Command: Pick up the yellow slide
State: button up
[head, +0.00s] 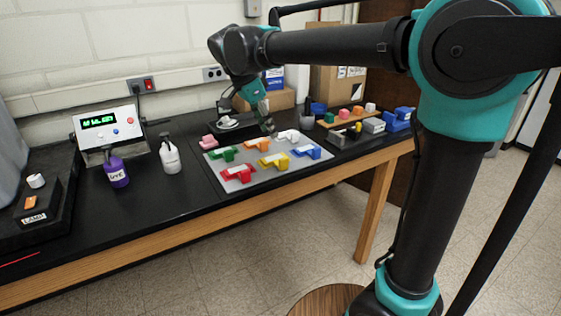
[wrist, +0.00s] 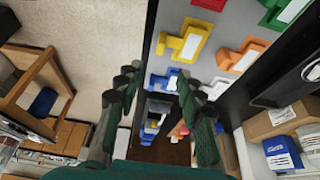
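The yellow slide (head: 276,161) lies on the grey board in the front row, between the red slide (head: 236,173) and the blue slide (head: 307,152). In the wrist view the yellow slide (wrist: 184,43) is at upper middle, beyond my fingertips. My gripper (head: 268,125) hangs above the back part of the board in the head view. Its two fingers stand apart in the wrist view (wrist: 157,82), with nothing held between them. The blue slide (wrist: 163,80) shows between and beyond the fingertips.
Green (head: 222,154), orange (head: 259,143) and white (head: 287,136) slides lie in the board's back row. A purple bottle (head: 116,170) and white bottle (head: 169,155) stand left. Several coloured blocks and boxes crowd the right.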

aim_at(283, 158)
jog(key=x, duration=1.3)
jog(key=shift+f, duration=0.1)
grip_shut()
